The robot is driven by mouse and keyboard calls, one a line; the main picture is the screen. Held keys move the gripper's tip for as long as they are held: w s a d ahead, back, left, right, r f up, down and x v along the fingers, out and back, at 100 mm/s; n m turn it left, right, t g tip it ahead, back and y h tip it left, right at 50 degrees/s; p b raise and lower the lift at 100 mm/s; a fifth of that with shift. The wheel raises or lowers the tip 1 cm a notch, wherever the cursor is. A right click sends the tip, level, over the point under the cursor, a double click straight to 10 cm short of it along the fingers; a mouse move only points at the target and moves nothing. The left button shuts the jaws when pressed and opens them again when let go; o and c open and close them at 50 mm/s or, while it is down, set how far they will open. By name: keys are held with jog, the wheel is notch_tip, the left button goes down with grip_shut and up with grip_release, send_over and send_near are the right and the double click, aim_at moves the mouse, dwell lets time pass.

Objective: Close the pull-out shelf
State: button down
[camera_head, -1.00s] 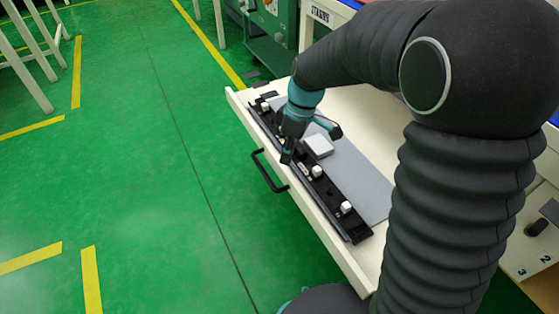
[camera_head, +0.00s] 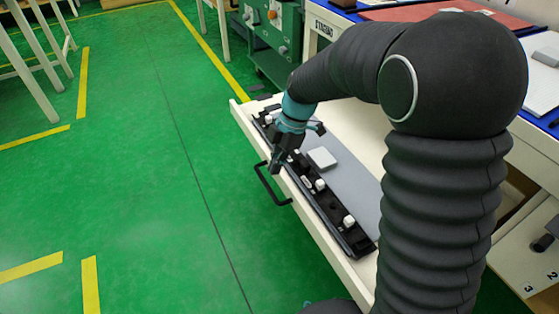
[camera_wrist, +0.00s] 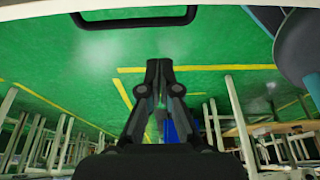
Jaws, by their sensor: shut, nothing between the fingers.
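The pull-out shelf (camera_head: 318,228) is a cream tray standing out from the bench at the centre of the head view. Its black bar handle (camera_head: 270,186) is on the outer front face; the handle also shows at the top of the wrist view (camera_wrist: 135,20). My gripper (camera_head: 275,169) is shut and empty. In the head view its tips appear over the shelf's front edge, close to the handle; contact cannot be told. In the wrist view the shut fingers (camera_wrist: 159,64) point toward the handle, with green floor visible between.
On the shelf lie a black strip with white clips (camera_head: 348,221), a grey mat (camera_head: 352,180) and a pale block (camera_head: 322,158). A green cabinet (camera_head: 262,45) stands behind. The green floor (camera_head: 150,190) left of the shelf is clear.

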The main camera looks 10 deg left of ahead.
aim_at(282, 179)
notch_tip(282, 179, down, 6)
jog(key=shift+d+f, duration=0.1)
jog(key=shift+w+d, duration=0.5)
jog(key=shift+d, duration=0.2)
